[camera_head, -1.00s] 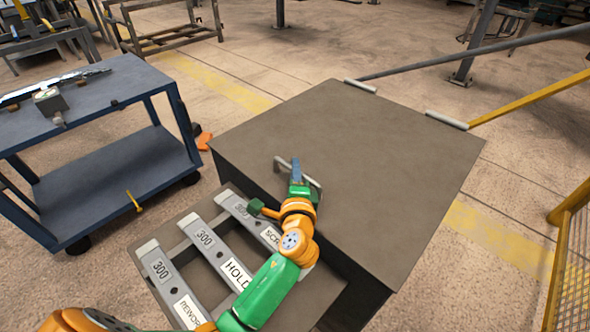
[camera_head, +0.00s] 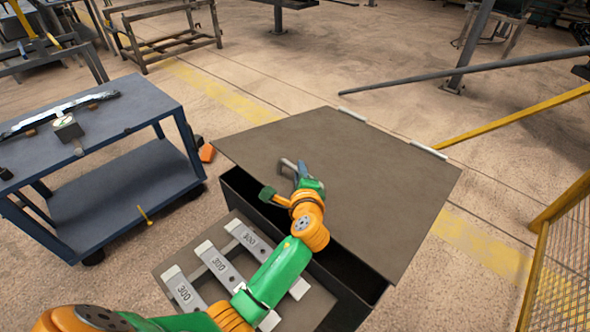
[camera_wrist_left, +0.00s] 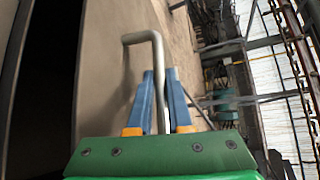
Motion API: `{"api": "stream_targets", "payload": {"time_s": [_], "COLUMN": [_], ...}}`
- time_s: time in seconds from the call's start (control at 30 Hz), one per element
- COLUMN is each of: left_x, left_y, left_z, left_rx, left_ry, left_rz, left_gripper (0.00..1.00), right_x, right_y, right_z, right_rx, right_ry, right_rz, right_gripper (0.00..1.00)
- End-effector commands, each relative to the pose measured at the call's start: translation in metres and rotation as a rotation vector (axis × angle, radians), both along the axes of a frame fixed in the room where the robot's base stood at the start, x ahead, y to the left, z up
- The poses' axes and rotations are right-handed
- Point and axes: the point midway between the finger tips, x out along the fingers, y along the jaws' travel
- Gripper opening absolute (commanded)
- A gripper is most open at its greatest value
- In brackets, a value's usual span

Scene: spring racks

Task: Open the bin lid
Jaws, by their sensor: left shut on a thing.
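The bin lid (camera_head: 370,180) is a large flat brown-grey panel, raised at its near edge, with a dark gap between it and the dark bin (camera_head: 260,207) below. Two pale hinges, one of them here (camera_head: 428,151), sit along its far edge. My left gripper (camera_head: 294,170) is at the lid's near side. In the left wrist view, its blue fingers (camera_wrist_left: 159,95) are shut on the grey bar handle (camera_wrist_left: 144,38), which stands out from the lid face (camera_wrist_left: 105,75). My right gripper is not in view.
A shelf with several grey strips (camera_head: 216,262) labelled 300 is on the bin's near side, under my left arm. A blue two-tier cart (camera_head: 150,115) stands at the left. A yellow mesh fence (camera_head: 565,250) is at the right.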

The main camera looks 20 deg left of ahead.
Motion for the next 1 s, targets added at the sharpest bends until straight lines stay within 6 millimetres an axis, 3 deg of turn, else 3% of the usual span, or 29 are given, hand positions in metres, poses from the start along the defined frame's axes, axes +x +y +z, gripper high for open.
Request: {"api": "stream_targets", "payload": {"time_s": [0.03, 0.13, 0.27, 0.63, 1.0], "left_x": [0.006, 0.019, 0.036, 0.076, 0.096], "left_y": [-0.002, -0.006, -0.013, -0.027, -0.035], "left_z": [0.042, 0.073, 0.105, 0.159, 0.186], "left_rx": [0.011, 0.033, 0.061, 0.097, 0.096], "left_ry": [0.024, 0.086, 0.161, 0.259, 0.258], "left_rz": [0.000, 0.000, 0.000, 0.001, 0.001], "left_gripper": [0.00, 0.00, 0.00, 0.00, 0.00], "right_x": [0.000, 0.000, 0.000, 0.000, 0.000], "right_y": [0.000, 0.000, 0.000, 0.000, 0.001], "right_z": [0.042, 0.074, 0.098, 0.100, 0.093], "right_rx": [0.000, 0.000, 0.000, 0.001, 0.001], "right_ry": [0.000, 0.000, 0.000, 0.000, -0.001], "right_rz": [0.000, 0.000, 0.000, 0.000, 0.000], "right_gripper": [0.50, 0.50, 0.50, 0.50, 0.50]}}
